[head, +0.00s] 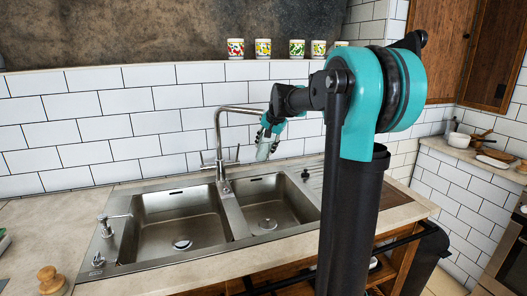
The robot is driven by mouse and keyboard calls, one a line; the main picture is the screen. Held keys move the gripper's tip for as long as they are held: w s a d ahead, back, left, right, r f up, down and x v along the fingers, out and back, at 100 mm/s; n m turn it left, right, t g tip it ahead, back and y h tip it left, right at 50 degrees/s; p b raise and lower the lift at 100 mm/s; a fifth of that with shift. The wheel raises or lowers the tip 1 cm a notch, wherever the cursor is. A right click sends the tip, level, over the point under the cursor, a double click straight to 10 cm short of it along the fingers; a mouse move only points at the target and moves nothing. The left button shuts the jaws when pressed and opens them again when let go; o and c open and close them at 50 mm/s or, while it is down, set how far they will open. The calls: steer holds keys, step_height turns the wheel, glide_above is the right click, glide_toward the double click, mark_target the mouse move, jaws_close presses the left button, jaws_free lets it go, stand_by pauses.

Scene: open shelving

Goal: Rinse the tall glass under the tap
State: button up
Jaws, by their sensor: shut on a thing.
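My gripper (270,127) is above the right basin of the sink, close to the end of the tap spout. It is shut on the tall glass (263,150), which hangs below the fingers and looks slightly tilted. The fingers partly hide the glass's upper part. The metal tap (219,150) stands between the two basins, its spout arching to the right toward my gripper. I cannot tell whether water runs or whether the glass is directly under the spout. The sink (232,212) has two basins that look empty.
A soap dispenser (106,224) stands at the sink's left edge. A wooden knob-like object (50,279) is on the front left counter. Several patterned cups (263,48) line the ledge above. A white bowl (459,140) sits on the right counter.

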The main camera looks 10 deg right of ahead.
steer(key=shift+w+d, duration=0.15)
steer(key=shift+d, duration=0.3)
steer(key=s+d, duration=0.2)
steer(key=s, duration=0.5)
steer(key=shift+s+d, duration=0.25)
steer(key=shift+d, duration=0.15)
stand_by(1.5)
steer(key=s+d+r, duration=0.1)
steer(key=s+r, duration=0.3)
steer(key=shift+s+d, duration=0.35)
steer(key=shift+d, duration=0.05)
steer(key=shift+a, duration=0.1)
stand_by(0.5)
